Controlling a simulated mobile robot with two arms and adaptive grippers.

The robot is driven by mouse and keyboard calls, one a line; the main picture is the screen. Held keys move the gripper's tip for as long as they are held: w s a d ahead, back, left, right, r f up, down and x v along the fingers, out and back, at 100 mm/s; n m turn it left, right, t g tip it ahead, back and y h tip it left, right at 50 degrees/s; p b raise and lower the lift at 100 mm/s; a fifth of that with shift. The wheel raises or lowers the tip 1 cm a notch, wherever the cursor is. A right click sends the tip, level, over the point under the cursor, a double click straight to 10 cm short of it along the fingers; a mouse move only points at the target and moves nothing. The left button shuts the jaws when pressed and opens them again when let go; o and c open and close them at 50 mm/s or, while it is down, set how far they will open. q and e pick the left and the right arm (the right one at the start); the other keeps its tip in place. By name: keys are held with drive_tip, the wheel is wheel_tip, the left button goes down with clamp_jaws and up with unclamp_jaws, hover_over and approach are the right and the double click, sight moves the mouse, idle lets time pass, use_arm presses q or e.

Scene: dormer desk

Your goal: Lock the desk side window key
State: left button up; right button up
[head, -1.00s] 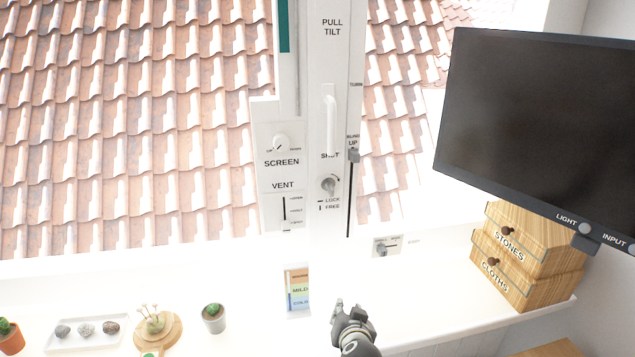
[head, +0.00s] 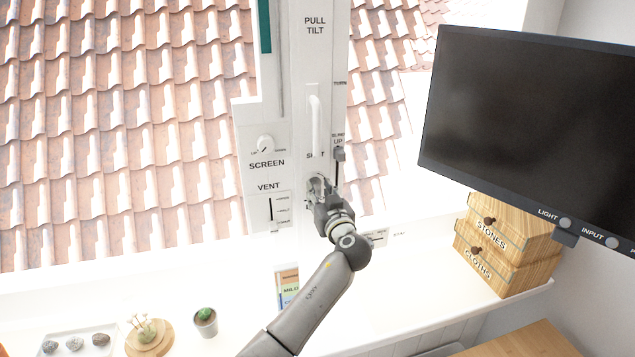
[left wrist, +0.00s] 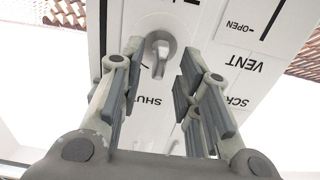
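The window key (head: 315,182) is a grey metal key in the white window post, below the word SHUT and the white pull handle (head: 316,125). My left gripper (head: 320,190) is right in front of it in the head view and hides most of it, along with the LOCK and FREE marks. In the left wrist view the key (left wrist: 160,47) shows between the open fingertips of my left gripper (left wrist: 163,62), with a gap visible on each side. The scene is upside down there. My right gripper is not in view.
A SCREEN knob (head: 265,144) and a VENT slider (head: 270,209) are left of the key, and a blind slider (head: 339,154) is close on its right. A monitor (head: 530,130) and wooden drawers (head: 505,250) stand at right. A small cactus pot (head: 205,322) is at lower left.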

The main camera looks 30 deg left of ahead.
use_arm(q)
drive_tip(key=shift+p+x, duration=0.3)
drive_tip(key=shift+x, duration=0.95)
clamp_jaws()
